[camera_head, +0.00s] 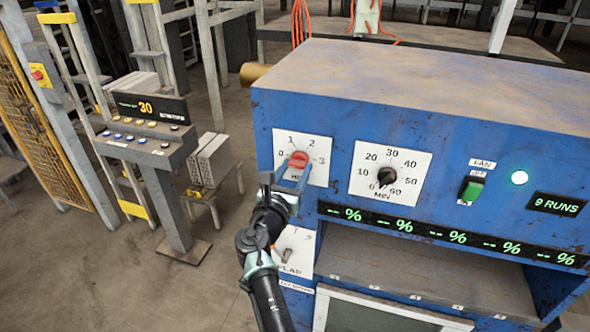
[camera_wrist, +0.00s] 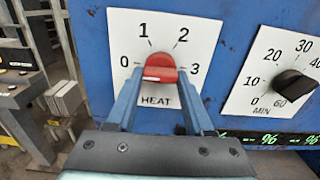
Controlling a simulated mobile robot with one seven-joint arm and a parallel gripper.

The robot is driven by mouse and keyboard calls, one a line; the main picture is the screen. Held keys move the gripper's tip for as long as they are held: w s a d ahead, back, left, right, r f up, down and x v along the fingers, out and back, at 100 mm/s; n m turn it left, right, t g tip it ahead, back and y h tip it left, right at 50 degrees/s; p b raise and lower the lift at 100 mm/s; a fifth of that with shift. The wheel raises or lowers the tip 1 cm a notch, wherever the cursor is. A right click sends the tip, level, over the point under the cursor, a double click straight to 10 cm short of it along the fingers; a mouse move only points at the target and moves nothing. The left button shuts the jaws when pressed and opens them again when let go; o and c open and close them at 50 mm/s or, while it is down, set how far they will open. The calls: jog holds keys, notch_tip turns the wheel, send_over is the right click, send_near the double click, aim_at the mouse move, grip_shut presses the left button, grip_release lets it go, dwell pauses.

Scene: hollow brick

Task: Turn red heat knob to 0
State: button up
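The red heat knob (camera_head: 299,159) sits on a white dial plate marked 0 to 3 at the left of the blue machine's front. In the wrist view the knob (camera_wrist: 160,68) is in the middle, with 0 to its left and 3 to its right. Its bar looks roughly level, but I cannot tell which end is the pointer. My gripper (camera_head: 292,178) is just in front of the dial. In the wrist view my gripper's (camera_wrist: 159,76) blue fingers are open, one on each side of the knob, with small gaps; contact is not clear.
The black minute knob (camera_head: 386,176) is to the right on its own plate. The flap lever (camera_head: 287,255) is below, partly hidden by my arm. A green fan switch (camera_head: 471,190) is farther right. A button console (camera_head: 147,140) stands on the left.

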jog(key=o, duration=0.5)
jog(key=shift+c, duration=0.2)
jog(key=b+v, duration=0.1)
jog(key=v, duration=1.2)
